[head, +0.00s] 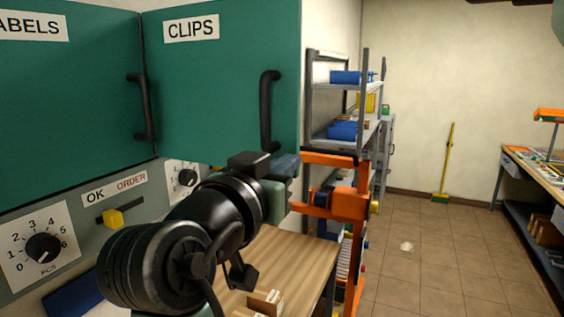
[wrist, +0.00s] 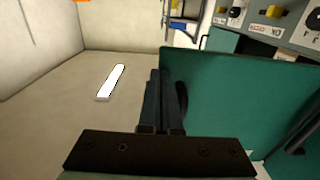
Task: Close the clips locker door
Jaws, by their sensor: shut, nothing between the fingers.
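The teal CLIPS locker door (head: 215,85) is at the upper middle of the head view, with a black vertical handle (head: 267,110) near its right edge. It stands swung out, at an angle to the LABELS door (head: 65,110) on its left. The CLIPS door also fills the right of the wrist view (wrist: 230,95). My gripper (head: 288,165) is just below the door's lower right corner in the head view. In the wrist view my gripper's fingers (wrist: 163,80) are together and empty, overlapping the door's edge. I cannot tell whether they touch it.
Below the lockers is a grey panel with a yellow slider (head: 113,217) and dials (head: 42,247). A wooden bench (head: 290,255) lies under my arm. An orange frame (head: 345,203) and grey shelves (head: 345,85) stand to the right. Tiled floor (head: 430,250) is mostly clear beyond.

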